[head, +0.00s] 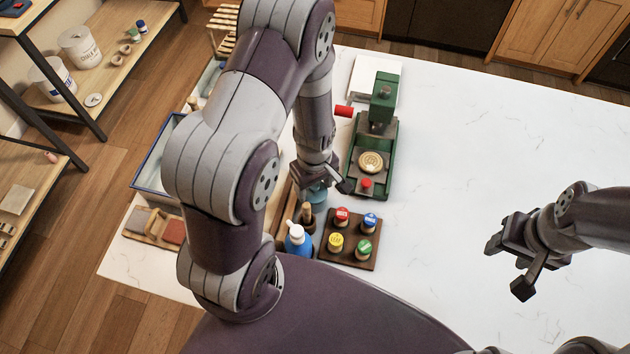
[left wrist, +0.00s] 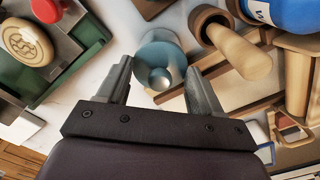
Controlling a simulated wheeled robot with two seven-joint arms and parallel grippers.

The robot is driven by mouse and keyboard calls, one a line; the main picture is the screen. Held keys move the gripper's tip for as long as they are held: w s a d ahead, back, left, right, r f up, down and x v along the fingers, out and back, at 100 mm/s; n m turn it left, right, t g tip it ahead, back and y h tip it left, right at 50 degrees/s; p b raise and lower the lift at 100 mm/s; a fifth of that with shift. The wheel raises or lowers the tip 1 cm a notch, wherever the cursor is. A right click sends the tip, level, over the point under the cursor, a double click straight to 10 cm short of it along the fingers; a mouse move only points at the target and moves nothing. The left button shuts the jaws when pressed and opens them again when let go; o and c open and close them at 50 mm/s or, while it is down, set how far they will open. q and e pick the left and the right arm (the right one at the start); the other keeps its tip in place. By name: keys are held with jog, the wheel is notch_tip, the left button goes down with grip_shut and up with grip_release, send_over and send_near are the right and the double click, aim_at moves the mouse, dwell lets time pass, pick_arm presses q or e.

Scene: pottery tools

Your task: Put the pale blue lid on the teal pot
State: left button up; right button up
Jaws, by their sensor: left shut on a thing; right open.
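My left gripper (head: 328,186) reaches down over the counter left of the green machine. In the left wrist view its two fingers (left wrist: 160,88) are shut on the pale blue lid (left wrist: 161,78), whose round top faces the camera. The teal pot (head: 314,195) shows just under the gripper in the head view, partly hidden by it. In the wrist view teal shows (left wrist: 158,44) behind the lid. I cannot tell whether lid and pot touch. My right gripper (head: 508,265) is open and empty over the bare right side of the counter.
A dark block with several coloured-top stamps (head: 351,240) stands right of the pot. A blue pump bottle (head: 297,240) and a wooden-handled tool (head: 307,215) are close in front. The green machine (head: 372,150) stands behind right. The counter's right side is clear.

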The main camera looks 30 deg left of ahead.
aim_at(314, 187)
pick_arm(q)
jog(key=shift+s, duration=0.1)
jog(key=shift+f, duration=0.2)
jog(key=o, duration=1)
jog(key=shift+o, duration=0.2)
jog(key=shift+r, duration=0.15)
notch_tip(314, 187, up, 12)
jog(key=f+b, duration=0.1)
jog(key=b, duration=0.1)
jog(key=s+m+b, duration=0.1)
jog(key=m, duration=0.3)
jog(key=s+d+m+t+b, duration=0.1)
jog(key=m, duration=0.3)
jog(key=s+d+m+b, duration=0.1)
jog(key=s+m, duration=0.1)
jog(key=m, duration=0.1)
jog(key=shift+s+d+f+m+b, duration=0.1)
jog(key=shift+d+m+b, duration=0.2)
jog(key=shift+m, duration=0.1)
